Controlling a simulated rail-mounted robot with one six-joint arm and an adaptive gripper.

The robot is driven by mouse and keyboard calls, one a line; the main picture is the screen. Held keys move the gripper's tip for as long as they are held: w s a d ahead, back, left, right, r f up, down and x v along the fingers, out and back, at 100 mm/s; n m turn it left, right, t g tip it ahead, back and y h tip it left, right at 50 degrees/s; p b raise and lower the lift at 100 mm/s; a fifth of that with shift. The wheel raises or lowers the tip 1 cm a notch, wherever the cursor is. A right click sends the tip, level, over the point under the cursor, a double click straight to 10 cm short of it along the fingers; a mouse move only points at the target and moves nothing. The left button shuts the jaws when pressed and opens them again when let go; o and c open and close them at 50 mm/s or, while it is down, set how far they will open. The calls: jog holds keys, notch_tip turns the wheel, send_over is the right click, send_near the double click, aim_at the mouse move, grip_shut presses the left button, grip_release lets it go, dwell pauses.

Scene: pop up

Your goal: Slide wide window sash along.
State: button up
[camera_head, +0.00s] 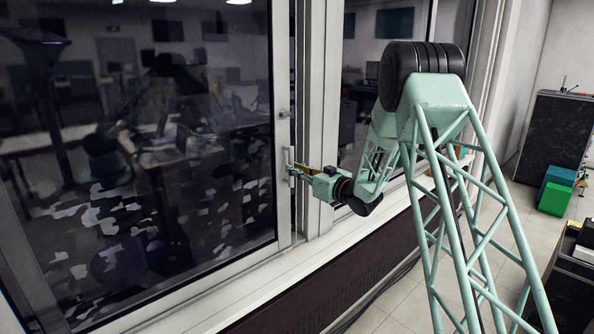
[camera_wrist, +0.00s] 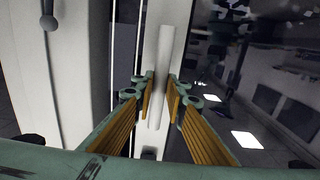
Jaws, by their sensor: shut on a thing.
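The wide window sash (camera_head: 285,185) is a white frame around a large dark pane on the left in the head view. A pale vertical bar handle (camera_head: 291,168) is on its right upright. The handle shows as a white bar in the wrist view (camera_wrist: 164,60). My gripper (camera_head: 290,170) is at the handle, coming from the right. In the wrist view its yellow-padded fingers (camera_wrist: 161,95) stand one on each side of the bar, closed around it. The exact contact is partly hidden by the fingers.
A fixed white post (camera_head: 314,110) stands just right of the sash, with another pane behind my arm. A white sill (camera_head: 270,280) and a dark panel (camera_head: 320,285) run below. A dark cabinet (camera_head: 560,135) and a green box (camera_head: 555,198) stand at the right.

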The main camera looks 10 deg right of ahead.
jog(key=shift+s+a+b, duration=0.25)
jog(key=shift+s+a, duration=0.2)
jog(key=shift+a, duration=0.25)
jog(key=shift+s+a+b, duration=0.2)
jog(key=shift+s+a, duration=0.2)
jog(key=shift+a, duration=0.25)
jog(key=o, duration=0.9)
jog(key=shift+d, duration=0.1)
jog(key=v, duration=1.2)
jog(key=shift+r, duration=0.15)
